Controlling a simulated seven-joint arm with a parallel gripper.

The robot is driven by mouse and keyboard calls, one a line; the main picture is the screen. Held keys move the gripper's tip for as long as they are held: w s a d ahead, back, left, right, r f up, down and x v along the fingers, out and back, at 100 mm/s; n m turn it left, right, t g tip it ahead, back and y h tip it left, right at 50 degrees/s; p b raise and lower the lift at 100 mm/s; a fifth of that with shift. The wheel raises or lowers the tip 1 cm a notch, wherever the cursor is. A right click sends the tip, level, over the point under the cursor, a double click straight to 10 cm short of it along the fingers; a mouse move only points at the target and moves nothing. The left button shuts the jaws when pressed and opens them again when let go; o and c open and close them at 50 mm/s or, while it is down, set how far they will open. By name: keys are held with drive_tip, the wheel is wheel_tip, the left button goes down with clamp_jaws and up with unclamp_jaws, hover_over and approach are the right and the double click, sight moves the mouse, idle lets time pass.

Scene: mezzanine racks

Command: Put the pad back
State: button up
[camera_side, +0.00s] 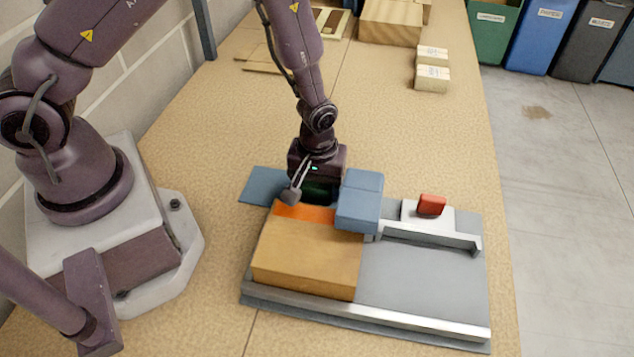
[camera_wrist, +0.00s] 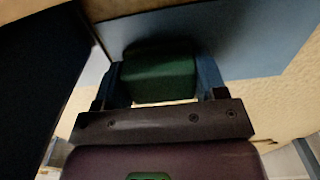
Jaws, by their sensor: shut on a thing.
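My gripper (camera_wrist: 160,85) is shut on a dark green block (camera_wrist: 160,72), which looks like the pad. In the wrist view the block sits between the two bluish fingers. In the side view my gripper (camera_side: 316,180) points down behind a tan box (camera_side: 308,258) with an orange strip (camera_side: 304,212) along its far top edge. The green block shows only as a dark sliver there (camera_side: 318,188). A flat blue mat (camera_side: 262,185) lies on the table at and below the gripper. I cannot tell whether the block touches the mat.
A blue-grey block (camera_side: 360,202) stands close right of my gripper. The tan box rests on a grey fixture plate (camera_side: 425,283) with a metal rail (camera_side: 430,238) and a red knob (camera_side: 431,205). Small boxes (camera_side: 432,78) stand farther back. The table between is clear.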

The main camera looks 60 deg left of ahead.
drive_tip(key=o, duration=0.9)
drive_tip(key=shift+f, duration=0.1)
drive_tip(key=s+a+r+m+t, duration=0.2)
drive_tip(key=r, duration=1.2)
drive_tip(key=s+a+r+m+t, duration=0.1)
drive_tip(key=s+r+m, duration=0.2)
drive_tip(key=r, duration=1.1)
drive_tip(key=s+a+r+m+t, duration=0.1)
drive_tip(key=s+r, duration=0.1)
drive_tip(key=s, duration=0.1)
drive_tip(key=s+a+r+m, duration=0.1)
drive_tip(key=s+r, duration=0.1)
drive_tip(key=s, duration=0.1)
drive_tip(key=s+r+m+t, duration=0.1)
drive_tip(key=s+r+m, duration=0.1)
drive_tip(key=s, duration=0.1)
drive_tip(key=shift+a+r+t, duration=0.3)
drive_tip(key=shift+a+r, duration=0.05)
drive_tip(key=shift+a, duration=0.05)
